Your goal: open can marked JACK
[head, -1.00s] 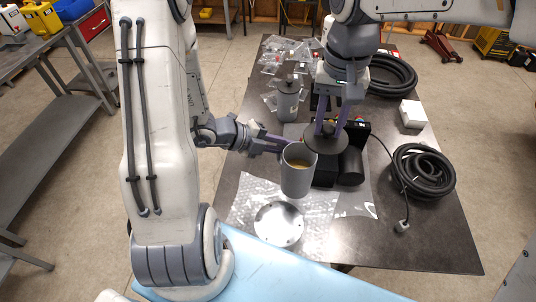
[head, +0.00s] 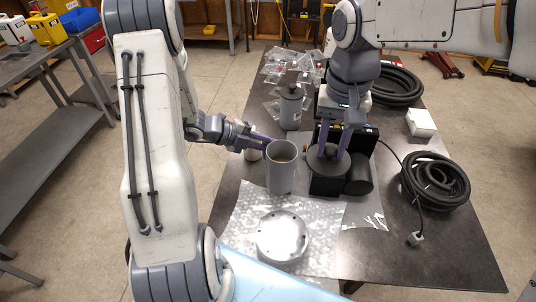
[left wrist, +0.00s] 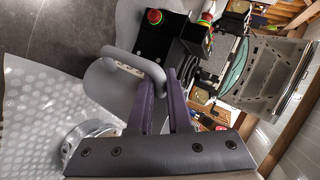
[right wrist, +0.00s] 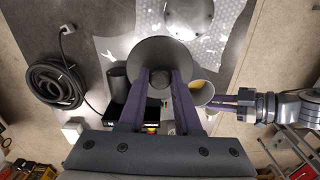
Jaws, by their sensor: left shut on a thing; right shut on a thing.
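An open grey can (head: 281,177) with yellowish contents stands upright in the head view; whether its base touches the table is unclear. No marking on it is readable. My left gripper (head: 263,146) is shut on the can's handle (left wrist: 137,62), at the can's side. The dark round lid (right wrist: 165,50) is off the can. My right gripper (right wrist: 162,79) is shut on the lid's knob and holds it to the right of the can, over the black box, in the head view. A second grey can (head: 291,110), with its lid on, stands farther back.
A silver disc (head: 282,236) lies on bubble wrap (head: 240,222) in front of the can. A black box (head: 326,187) stands beneath the lid. Coiled black hose (head: 436,181) and a white box (head: 421,123) are on the right; plastic bags lie at the back.

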